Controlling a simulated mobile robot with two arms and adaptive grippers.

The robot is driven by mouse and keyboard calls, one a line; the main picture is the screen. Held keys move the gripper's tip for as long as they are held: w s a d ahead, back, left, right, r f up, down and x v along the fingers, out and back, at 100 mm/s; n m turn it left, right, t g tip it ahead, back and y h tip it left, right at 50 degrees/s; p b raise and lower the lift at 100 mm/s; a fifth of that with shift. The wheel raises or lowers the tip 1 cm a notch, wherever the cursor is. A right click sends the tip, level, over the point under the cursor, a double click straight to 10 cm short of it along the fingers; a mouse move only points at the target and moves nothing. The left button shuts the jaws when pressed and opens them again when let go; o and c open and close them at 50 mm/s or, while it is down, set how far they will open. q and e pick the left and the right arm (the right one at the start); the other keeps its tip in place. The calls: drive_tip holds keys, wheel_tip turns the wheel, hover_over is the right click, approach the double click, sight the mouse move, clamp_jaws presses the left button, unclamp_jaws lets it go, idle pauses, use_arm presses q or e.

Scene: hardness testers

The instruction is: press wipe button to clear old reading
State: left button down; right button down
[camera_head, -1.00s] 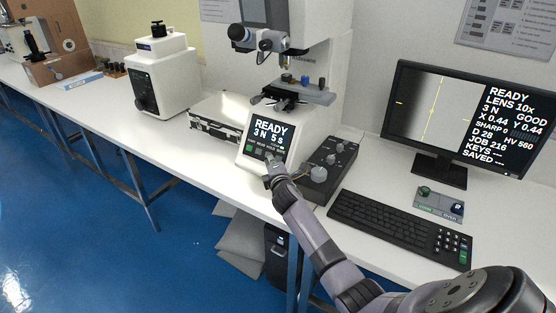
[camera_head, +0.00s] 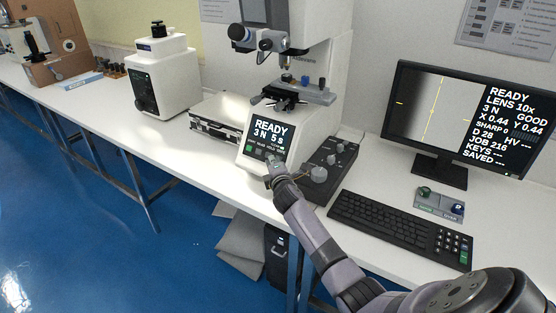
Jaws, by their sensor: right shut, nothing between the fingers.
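The hardness tester (camera_head: 292,50) stands at the back middle of the bench. Its front panel (camera_head: 270,132) is lit and reads READY, 3 N, 5 s, with a row of small buttons (camera_head: 257,150) below the text. My right gripper (camera_head: 271,160) is shut and empty, with its tip at the lower right of this panel. It covers part of the button row, so I cannot tell which button it touches. The monitor (camera_head: 455,115) reads READY, LENS 10x, D 28, HV ---, JOB 216, KEYS ---, SAVED ---. My left gripper is not in view.
A control box with knobs (camera_head: 325,168) stands right of the panel, close to my right arm. A keyboard (camera_head: 400,225) and a small two-button box (camera_head: 439,204) lie further right. The bench front left is clear.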

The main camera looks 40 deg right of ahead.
drive_tip(key=shift+s+a+r+p, duration=0.3)
drive_tip(key=shift+a+r+p, duration=0.15)
drive_tip(key=shift+a, duration=0.1)
drive_tip(key=a+p, duration=0.1)
drive_tip(key=s+a+r+p, duration=0.1)
drive_tip(key=a+r+p, duration=0.1)
drive_tip(key=a, duration=0.1)
drive_tip(key=shift+s+r, duration=0.2)
drive_tip(key=shift+s, duration=0.1)
idle(0.8)
